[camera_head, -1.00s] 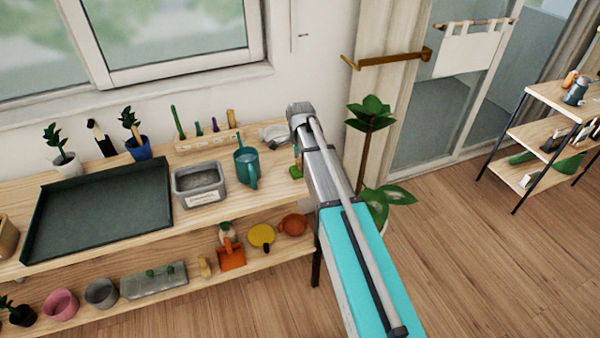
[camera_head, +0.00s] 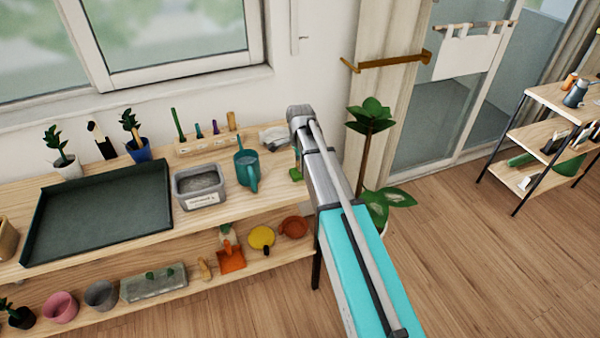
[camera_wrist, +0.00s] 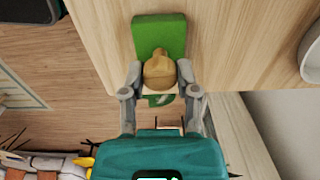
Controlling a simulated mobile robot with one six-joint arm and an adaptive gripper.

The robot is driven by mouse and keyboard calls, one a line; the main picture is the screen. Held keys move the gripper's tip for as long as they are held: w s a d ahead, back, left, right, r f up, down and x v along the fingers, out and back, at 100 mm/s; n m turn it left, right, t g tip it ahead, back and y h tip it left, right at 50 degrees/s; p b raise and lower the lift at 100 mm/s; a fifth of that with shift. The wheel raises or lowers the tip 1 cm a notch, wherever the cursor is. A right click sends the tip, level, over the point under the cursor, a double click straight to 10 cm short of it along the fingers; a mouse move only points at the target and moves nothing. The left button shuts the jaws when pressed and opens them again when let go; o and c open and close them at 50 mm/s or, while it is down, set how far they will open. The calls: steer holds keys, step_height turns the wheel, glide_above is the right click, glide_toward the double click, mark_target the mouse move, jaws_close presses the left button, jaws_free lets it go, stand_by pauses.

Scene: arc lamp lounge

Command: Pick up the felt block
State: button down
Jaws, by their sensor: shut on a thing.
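The felt block (camera_wrist: 160,35) is green with a rounded wooden knob (camera_wrist: 159,70) in the wrist view. My gripper (camera_wrist: 159,76) is shut on it, with one finger on each side of the knob. The wooden bench surface lies beneath the block; I cannot tell whether they touch. In the head view a small green part of the block (camera_head: 296,174) shows at the right end of the bench (camera_head: 225,222). My arm hides the rest of it and the fingertips there.
A teal watering can (camera_head: 247,170) and a grey bin (camera_head: 199,186) stand left of the block. Behind are a wooden rack (camera_head: 210,143) with tools and a grey cloth-like thing (camera_head: 274,138). A leafy plant (camera_head: 371,115) stands right of my arm.

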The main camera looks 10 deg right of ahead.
steer(key=shift+r, duration=0.15)
step_height(320, 180, up, 3)
steer(key=p, duration=0.3)
steer(key=s+r+p, duration=0.9)
steer(key=s+p, duration=0.1)
steer(key=s, duration=0.4)
steer(key=shift+r, duration=0.35)
steer(key=shift+d, duration=0.1)
steer(key=c, duration=1.1)
jaws_free()
steer(key=shift+c, duration=1.4)
